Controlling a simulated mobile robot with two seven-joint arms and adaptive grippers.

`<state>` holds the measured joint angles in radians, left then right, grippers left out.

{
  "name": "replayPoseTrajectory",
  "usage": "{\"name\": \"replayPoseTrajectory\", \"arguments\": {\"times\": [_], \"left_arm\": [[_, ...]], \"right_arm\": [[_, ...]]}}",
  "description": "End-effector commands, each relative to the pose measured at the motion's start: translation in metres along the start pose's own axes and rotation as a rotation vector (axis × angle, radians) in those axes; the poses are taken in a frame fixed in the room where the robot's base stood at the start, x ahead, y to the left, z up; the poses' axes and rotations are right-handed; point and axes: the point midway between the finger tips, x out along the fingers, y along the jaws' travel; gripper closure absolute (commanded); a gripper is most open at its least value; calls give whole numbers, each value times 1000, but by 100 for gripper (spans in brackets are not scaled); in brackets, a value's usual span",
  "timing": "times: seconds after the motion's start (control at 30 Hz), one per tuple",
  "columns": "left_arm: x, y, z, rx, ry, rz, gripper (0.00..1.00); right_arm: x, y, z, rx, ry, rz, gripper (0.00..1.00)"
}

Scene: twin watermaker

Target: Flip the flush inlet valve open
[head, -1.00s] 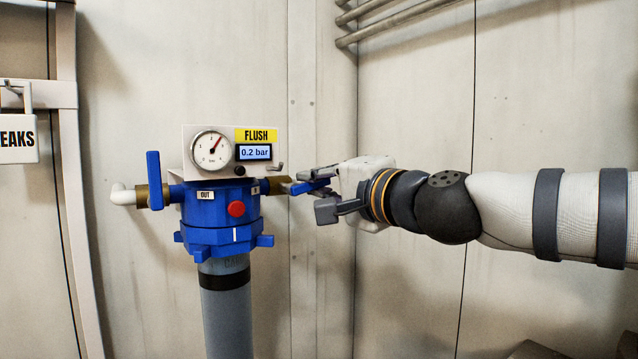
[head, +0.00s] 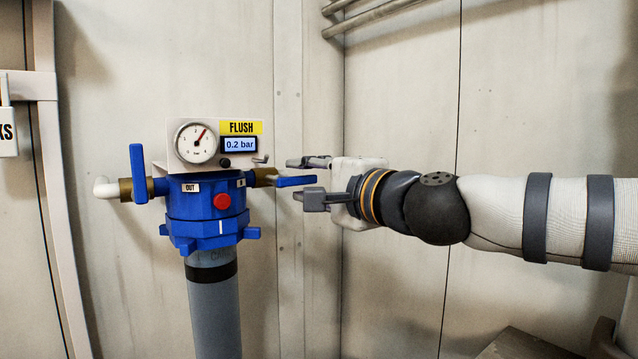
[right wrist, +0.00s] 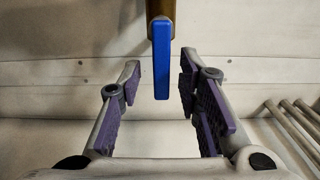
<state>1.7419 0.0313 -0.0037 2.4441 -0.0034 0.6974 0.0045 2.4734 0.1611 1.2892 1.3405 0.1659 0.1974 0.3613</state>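The flush inlet valve's blue lever (head: 296,181) sticks out to the right from a brass fitting (head: 264,176) on the right side of the blue housing (head: 206,206). It looks roughly level and in line with the fitting. My right gripper (head: 304,179) is open, with one finger above and one below the lever in the head view. In the right wrist view the blue lever (right wrist: 161,60) hangs between the spread purple finger pads (right wrist: 163,102), with a gap on both sides. My left gripper is not in view.
The outlet valve's blue lever (head: 139,173) stands upright at the housing's left. A gauge (head: 196,142) and a display (head: 239,144) reading 0.2 bar sit above. A small grey hook (head: 261,160) is close to the upper finger. Pipes (head: 370,18) run along the upper wall.

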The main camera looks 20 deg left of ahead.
Motion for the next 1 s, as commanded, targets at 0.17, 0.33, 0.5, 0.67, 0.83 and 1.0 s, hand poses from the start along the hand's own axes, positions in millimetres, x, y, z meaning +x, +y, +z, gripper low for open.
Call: {"name": "replayPoseTrajectory", "arguments": {"times": [0.17, 0.33, 0.5, 0.67, 0.83, 1.0], "left_arm": [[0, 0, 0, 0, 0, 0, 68], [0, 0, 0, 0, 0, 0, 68], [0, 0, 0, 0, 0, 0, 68], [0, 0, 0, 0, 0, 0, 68], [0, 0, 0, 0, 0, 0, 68], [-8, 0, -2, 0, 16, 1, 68]], "right_arm": [[-43, -1, -2, 0, 1, -2, 68], [-87, -1, 0, 0, 0, -2, 68], [-110, 0, 0, 0, -1, -1, 68], [-114, 0, 0, 1, -1, 0, 68], [-114, 1, 0, 0, -1, 1, 68], [-109, 76, 7, -16, -6, 143, 68]]}}
